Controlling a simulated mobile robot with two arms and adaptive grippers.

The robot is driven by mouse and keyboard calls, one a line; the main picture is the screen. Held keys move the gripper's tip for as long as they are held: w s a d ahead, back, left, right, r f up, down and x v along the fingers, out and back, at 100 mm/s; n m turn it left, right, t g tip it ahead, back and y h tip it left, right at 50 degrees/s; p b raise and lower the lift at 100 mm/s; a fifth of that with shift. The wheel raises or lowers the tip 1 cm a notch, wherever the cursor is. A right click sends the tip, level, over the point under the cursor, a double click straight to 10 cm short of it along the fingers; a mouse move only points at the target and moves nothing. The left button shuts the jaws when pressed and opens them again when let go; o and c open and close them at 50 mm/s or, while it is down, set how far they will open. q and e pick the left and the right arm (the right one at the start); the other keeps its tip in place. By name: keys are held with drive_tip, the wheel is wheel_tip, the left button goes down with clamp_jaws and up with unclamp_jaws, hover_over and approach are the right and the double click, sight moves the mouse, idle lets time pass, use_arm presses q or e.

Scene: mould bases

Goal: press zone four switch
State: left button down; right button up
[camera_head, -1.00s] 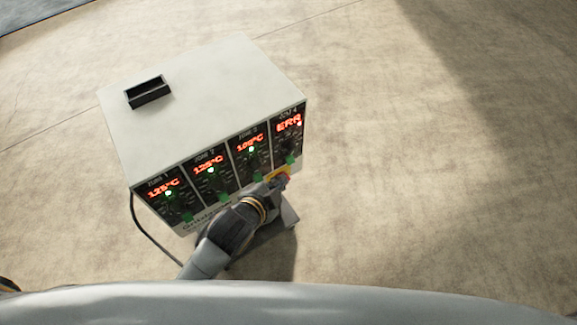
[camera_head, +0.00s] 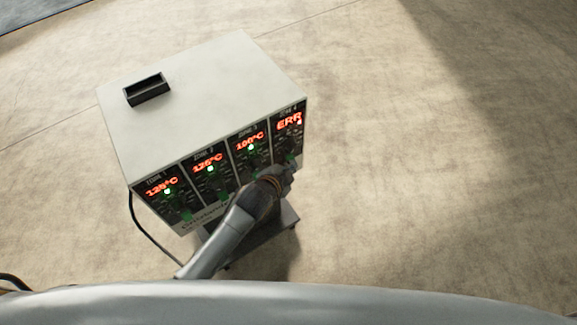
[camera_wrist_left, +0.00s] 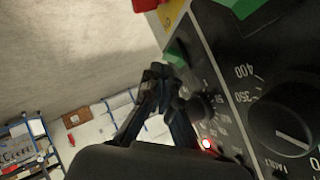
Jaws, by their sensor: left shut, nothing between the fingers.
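A pale control box (camera_head: 200,105) has a front of side-by-side zone panels. The zone four panel (camera_head: 288,135), at the far right, shows ERR in red. In the left wrist view a green switch (camera_wrist_left: 177,54) shows on a panel, near a small dark knob (camera_wrist_left: 200,106), a lit red lamp (camera_wrist_left: 207,143) and a big round dial (camera_wrist_left: 287,122). My left gripper (camera_head: 286,174) is shut and empty, at the lower part of the zone four panel. In the left wrist view its fingertips (camera_wrist_left: 161,72) are close to the green switch; I cannot tell whether they touch. The gripper hides the panel's lower part in the head view.
The other panels show red temperature readings and green lamps. A yellow plate (camera_wrist_left: 171,12) with a red part (camera_wrist_left: 147,4) lies near the green switch. The floor (camera_head: 420,200) right of the box is clear.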

use_arm(q)
drive_tip(key=shift+w+a+f, duration=0.2)
drive_tip(key=shift+w+f, duration=0.05)
drive_tip(key=shift+f, duration=0.25)
drive_tip(key=shift+w+a+f+t+b, duration=0.1)
drive_tip(key=shift+f+t+b, duration=0.3)
drive_tip(key=shift+f+b, duration=0.4)
drive_tip(key=shift+r+m, duration=0.3)
drive_tip(key=shift+r, duration=0.05)
drive_tip(key=shift+r+p, duration=0.85)
drive_tip(key=shift+p, duration=0.2)
